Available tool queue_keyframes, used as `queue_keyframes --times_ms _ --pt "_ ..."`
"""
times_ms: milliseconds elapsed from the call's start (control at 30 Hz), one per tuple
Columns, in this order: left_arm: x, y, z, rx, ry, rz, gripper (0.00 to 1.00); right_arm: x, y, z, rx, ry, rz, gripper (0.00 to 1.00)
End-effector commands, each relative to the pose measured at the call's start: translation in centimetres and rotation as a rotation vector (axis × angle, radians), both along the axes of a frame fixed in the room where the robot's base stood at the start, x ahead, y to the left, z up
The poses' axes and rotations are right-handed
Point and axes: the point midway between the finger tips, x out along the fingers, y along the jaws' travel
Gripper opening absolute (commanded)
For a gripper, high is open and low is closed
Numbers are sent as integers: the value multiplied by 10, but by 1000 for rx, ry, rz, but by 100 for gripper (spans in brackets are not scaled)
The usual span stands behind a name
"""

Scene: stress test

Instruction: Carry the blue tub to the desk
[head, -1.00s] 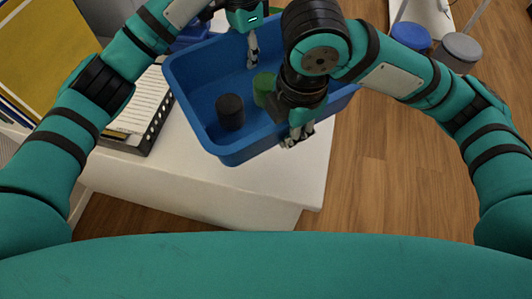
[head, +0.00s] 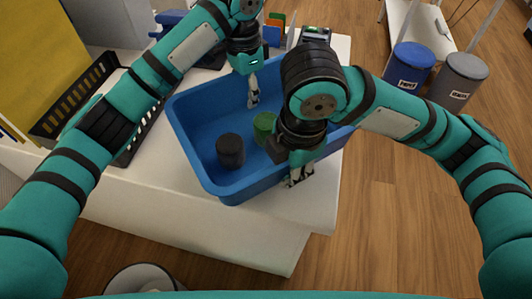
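The blue tub (head: 198,168) is over the white desk (head: 225,225), near its right end. Whether its base touches the desktop is hidden. A black cylinder (head: 231,150) and a green cylinder (head: 264,128) stand inside it. My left gripper (head: 253,92) is at the tub's far rim, with fingers showing against the inner side of the far wall; it appears shut on that wall. My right gripper (head: 299,175) is at the near right rim, with fingers showing outside the wall; it appears shut on that rim. My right wrist hides part of the tub's right side.
A black slotted tray (head: 133,138) lies left of the tub. Coloured upright items (head: 274,24) and a dark device (head: 315,35) stand behind it. A blue bin (head: 408,66) and a grey bin (head: 458,82) stand right, past open wooden floor. A round container (head: 142,279) is at the bottom.

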Motion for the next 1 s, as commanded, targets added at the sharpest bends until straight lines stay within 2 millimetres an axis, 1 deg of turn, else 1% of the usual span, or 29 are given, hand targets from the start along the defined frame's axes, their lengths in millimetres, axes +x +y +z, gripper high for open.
queue_keyframes --times_ms 267,867,900,1000 --pt "0 0 -10 0 -1 1 0 0 0 -10 0 1 1 0" --pt "0 0 -56 0 -1 1 0 0 0 -56 0 0 1 0" --pt "1 0 -54 0 -2 1 6 0 0 -54 -1 1 1 6" --pt "0 0 -52 1 -1 1 19 0 0 -52 -1 1 1 19"
